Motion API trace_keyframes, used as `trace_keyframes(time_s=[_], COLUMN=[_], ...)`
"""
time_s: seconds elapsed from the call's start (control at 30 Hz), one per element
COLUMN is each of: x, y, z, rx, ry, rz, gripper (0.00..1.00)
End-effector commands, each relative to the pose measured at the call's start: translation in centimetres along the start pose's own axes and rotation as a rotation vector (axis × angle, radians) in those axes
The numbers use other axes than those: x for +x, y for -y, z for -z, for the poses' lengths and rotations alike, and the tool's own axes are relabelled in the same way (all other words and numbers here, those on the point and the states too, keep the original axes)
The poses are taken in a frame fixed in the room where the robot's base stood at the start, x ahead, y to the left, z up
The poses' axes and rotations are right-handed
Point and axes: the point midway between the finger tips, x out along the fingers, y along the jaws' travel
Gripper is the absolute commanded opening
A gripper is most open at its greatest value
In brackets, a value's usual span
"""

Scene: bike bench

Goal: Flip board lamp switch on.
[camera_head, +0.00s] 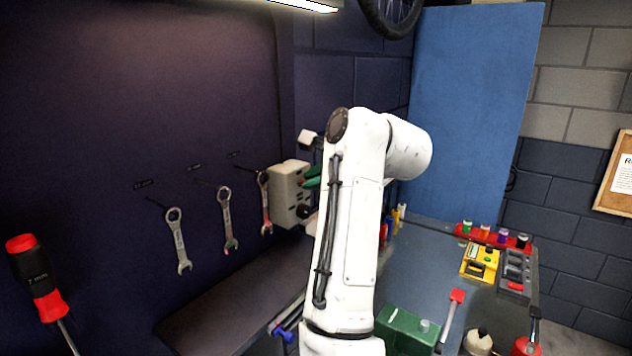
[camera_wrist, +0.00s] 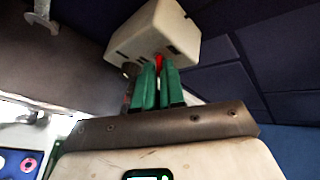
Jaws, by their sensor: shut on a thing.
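A cream switch box (camera_head: 288,194) is fixed to the dark board, right of the hanging wrenches. It also shows in the wrist view (camera_wrist: 152,34), with a small red switch lever (camera_wrist: 159,60) on the face toward my gripper. My gripper's green fingers (camera_wrist: 160,70) are shut on the red lever, their tips close against the box. In the head view my gripper (camera_head: 307,182) reaches the box's right side, and my arm hides part of it. The lever's exact tilt cannot be told. A lamp strip (camera_head: 305,4) at the top edge glows white.
Several wrenches (camera_head: 228,222) and a red-black screwdriver (camera_head: 38,279) hang on the board to the left. A green box (camera_head: 406,330), a yellow case (camera_head: 480,264) and a red rack (camera_head: 493,236) stand on the bench at right. A wheel (camera_head: 390,15) hangs above.

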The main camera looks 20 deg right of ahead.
Motion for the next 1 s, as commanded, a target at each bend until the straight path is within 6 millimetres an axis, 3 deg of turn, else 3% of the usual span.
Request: trace_keyframes(time_s=[0.73, 0.77, 1.0], x=[0.1, 0.1, 0.06], y=[0.21, 0.21, 0.28], z=[-0.27, -0.27, -0.27], rx=[-0.023, -0.023, -0.023], ry=[-0.049, -0.049, -0.048], rz=[-0.074, -0.074, -0.072], gripper=[0.0, 0.11, 0.34])
